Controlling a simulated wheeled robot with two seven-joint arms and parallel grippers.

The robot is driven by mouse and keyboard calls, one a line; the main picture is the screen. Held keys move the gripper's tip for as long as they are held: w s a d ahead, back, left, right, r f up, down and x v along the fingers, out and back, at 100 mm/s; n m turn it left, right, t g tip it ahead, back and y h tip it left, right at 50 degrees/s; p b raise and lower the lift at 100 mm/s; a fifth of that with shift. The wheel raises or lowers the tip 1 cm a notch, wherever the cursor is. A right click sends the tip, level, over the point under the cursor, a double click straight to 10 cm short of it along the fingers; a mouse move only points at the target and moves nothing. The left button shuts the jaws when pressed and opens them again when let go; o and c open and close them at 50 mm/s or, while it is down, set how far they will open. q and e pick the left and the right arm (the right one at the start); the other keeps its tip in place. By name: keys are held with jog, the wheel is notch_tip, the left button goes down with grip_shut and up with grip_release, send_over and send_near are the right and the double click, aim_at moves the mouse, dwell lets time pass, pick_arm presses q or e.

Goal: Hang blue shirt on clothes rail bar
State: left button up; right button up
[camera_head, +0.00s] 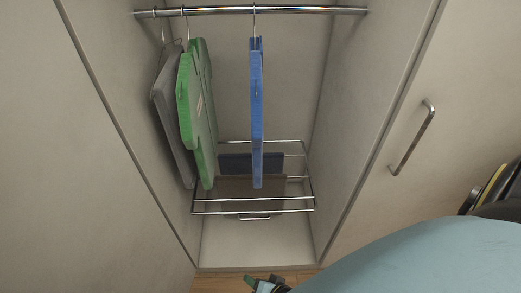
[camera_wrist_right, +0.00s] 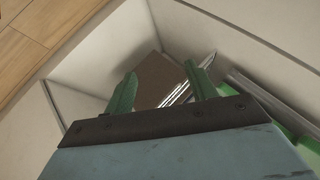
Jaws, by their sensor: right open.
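The blue shirt (camera_head: 257,115) hangs upright by its hook from the clothes rail bar (camera_head: 215,11), seen nearly edge-on near the middle of the bar. Nothing holds it from below. My right gripper (camera_head: 266,285) shows only partly at the bottom edge of the head view, in front of the wardrobe and well below the shirt. In the right wrist view, my right gripper (camera_wrist_right: 161,86) has its two green fingers apart with nothing between them. I cannot make out the blue shirt in that view. My left gripper is in neither view.
A green shirt (camera_head: 197,120) and a grey shirt (camera_head: 165,100) hang left of the blue one. A wire rack (camera_head: 253,211) with dark folded items sits below. Side panels bound the wardrobe; a door handle (camera_head: 412,140) is at the right. The bar's right part is free.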

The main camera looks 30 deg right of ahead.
jog(key=w+r+m+t+h, duration=0.2)
jog(key=w+r+m+t, duration=0.2)
jog(key=w+r+m, duration=0.55)
jog(key=m+t+h, duration=0.2)
jog(key=m+h, duration=0.7)
jog(key=m, duration=1.5)
send_near(257, 124)
jog(key=p+x, duration=0.2)
jog(key=x, duration=1)
jog(key=shift+w+d, duration=0.2)
jog(key=shift+w, duration=0.1)
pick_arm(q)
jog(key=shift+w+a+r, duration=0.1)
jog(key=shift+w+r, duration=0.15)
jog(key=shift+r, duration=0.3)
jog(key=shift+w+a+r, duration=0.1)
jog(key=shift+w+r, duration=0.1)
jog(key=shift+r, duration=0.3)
